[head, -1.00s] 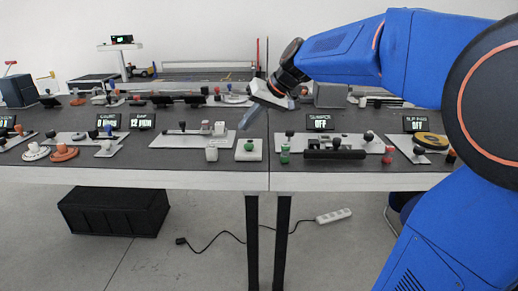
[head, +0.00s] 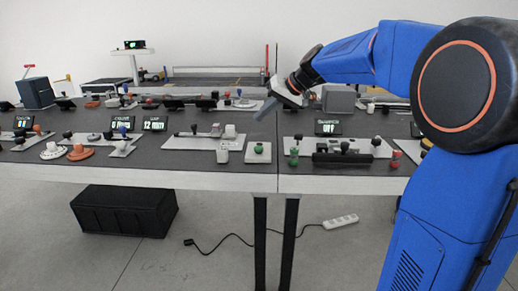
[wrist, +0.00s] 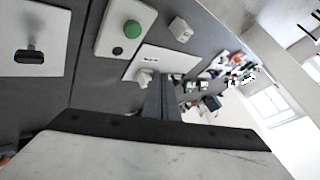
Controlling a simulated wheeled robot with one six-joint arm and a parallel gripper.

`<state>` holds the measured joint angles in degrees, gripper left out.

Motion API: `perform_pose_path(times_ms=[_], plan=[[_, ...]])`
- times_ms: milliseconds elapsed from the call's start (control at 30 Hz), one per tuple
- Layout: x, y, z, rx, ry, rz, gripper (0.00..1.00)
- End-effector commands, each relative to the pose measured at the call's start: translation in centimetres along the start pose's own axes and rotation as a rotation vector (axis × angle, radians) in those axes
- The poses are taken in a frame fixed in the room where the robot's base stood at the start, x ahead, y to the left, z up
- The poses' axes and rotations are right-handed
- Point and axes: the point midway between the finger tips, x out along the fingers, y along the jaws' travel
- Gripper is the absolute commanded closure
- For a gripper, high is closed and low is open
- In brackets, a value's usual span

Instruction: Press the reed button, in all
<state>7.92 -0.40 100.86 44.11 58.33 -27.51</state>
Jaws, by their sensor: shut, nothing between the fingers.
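A round green button (head: 259,148) sits on a small white plate (head: 251,157) near the front edge of the table, left of the seam. The wrist view shows the green button (wrist: 133,29) at the top, with a small dark dot below it on the plate. I cannot read any label naming it as reed. My gripper (head: 265,109) is shut and empty, above and behind this plate, apart from it. In the wrist view my shut fingers (wrist: 162,98) point away from the button toward a white slider panel (wrist: 178,60).
A white block (head: 222,155) stands left of the button plate. A slider panel (head: 182,142) lies further left. Right of the seam are a dark bar (head: 342,158), green and red knobs, and a display (head: 328,128) reading OFF. A grey box (head: 338,99) stands behind.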

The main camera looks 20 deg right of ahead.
Motion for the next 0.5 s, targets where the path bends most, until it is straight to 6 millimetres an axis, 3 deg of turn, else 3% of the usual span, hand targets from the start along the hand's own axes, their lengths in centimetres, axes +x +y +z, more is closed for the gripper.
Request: perform_pose_path(times_ms=[500], plan=[[3.9,2.9,2.9,0.001,-0.001,0.001,1.0]])
